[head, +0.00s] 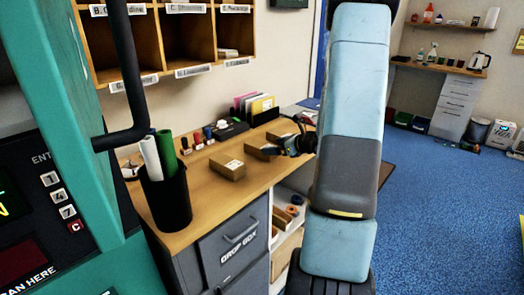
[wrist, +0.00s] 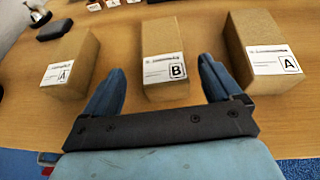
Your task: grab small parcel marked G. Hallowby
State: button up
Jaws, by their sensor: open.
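Three small brown cardboard parcels with white labels stand in a row on the wooden desk. In the wrist view the left parcel (wrist: 73,58) is marked A, the middle parcel (wrist: 168,36) B and the right parcel (wrist: 252,32) A. The printed names are too small to read, so I cannot tell which is G. Hallowby's. My gripper (wrist: 160,66) is open and empty, its blue fingers pointing toward the middle parcel, one toward each side of it. In the head view my gripper (head: 287,145) is low over the desk, partly hiding the farther parcels; the nearest parcel (head: 228,170) shows clearly.
A black cup (head: 167,201) with rolled papers stands at the desk's near left. Stamps and a file holder (head: 262,115) line the back. Labelled pigeonholes (head: 188,45) hang above. Blue floor (head: 440,215) lies open to the right.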

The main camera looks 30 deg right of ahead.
aim_at(264, 145)
jog(key=shift+x, duration=2.8)
jog(key=shift+w+d+r, duration=0.1)
jog(key=shift+d+r, duration=0.1)
jog(key=c, duration=1.2)
jog(key=shift+r, duration=0.1)
